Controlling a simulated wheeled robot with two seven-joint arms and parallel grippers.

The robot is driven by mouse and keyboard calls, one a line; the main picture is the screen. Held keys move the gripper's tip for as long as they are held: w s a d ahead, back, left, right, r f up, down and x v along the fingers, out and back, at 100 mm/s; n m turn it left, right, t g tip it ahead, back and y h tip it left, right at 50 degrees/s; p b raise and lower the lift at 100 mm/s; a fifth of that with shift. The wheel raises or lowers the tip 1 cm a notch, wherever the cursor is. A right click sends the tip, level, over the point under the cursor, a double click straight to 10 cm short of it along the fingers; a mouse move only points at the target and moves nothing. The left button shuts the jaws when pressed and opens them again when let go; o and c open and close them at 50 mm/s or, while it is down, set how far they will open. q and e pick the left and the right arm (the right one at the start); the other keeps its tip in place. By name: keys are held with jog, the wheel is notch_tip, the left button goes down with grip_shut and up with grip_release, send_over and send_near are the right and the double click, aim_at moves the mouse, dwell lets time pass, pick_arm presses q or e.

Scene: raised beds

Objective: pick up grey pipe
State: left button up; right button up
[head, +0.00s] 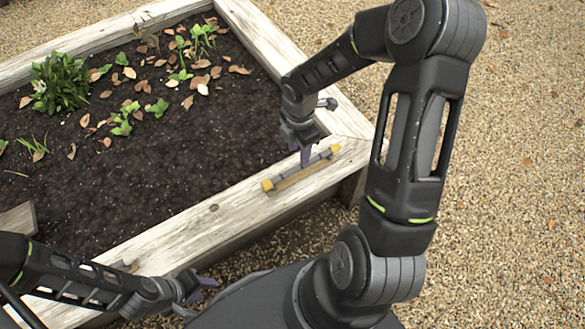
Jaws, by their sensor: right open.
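The grey pipe (296,170) is a short bar with yellow ends. It lies along the wooden rim of the raised bed, near the corner. My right gripper (305,158) is directly over the pipe, pointing down, with its purple fingertips at the pipe's middle; the jaws are open. I cannot tell whether the fingers touch the pipe. My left gripper (203,288) is low at the bottom, beside the front rim, away from the pipe; its purple fingertips look spread apart and nothing shows between them.
The raised bed's wooden rim (215,215) runs around dark soil with a leafy plant (60,82), seedlings and dry leaves. Open gravel (520,200) lies to the right.

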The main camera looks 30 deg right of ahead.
aim_at(299, 166)
jog(key=shift+s+r, duration=0.1)
jog(key=shift+s, duration=0.05)
jog(key=shift+a+f+b, duration=0.1)
jog(key=shift+f+b, duration=0.3)
jog(key=shift+f, duration=0.95)
jog(key=shift+f, duration=0.1)
jog(key=f+b, duration=0.2)
jog(key=f, duration=0.2)
jog(key=shift+s+f, duration=0.15)
jog(key=shift+s, duration=0.05)
jog(key=shift+f, duration=0.4)
grip_shut()
